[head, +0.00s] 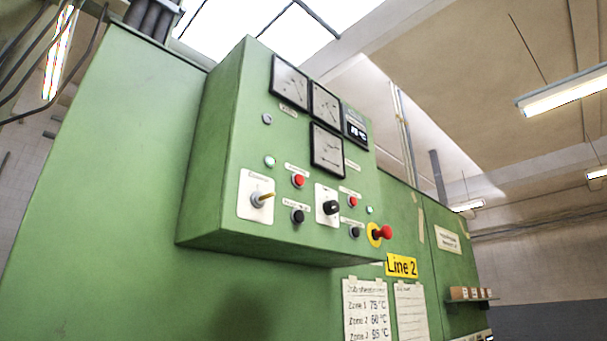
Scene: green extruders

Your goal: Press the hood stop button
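A green control box (225,150) juts out from the green machine. Its face carries two small red buttons, one on the left (298,180) and one on the right (352,201), each with a small label above. A black button sits below each of them, on the left (297,216) and on the right (355,232). A red mushroom knob (386,232) on a yellow disc sits at the lower right edge. The labels are too small to read, so I cannot tell which button is the hood stop. Neither of my grippers shows.
A lever switch (262,199) and a black rotary knob (331,208) sit among the buttons. Dial gauges (289,82) and a digital display (356,130) are above. A "Line 2" sign (401,266) and a paper sheet (366,308) are below. A shelf (473,299) holds small boxes.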

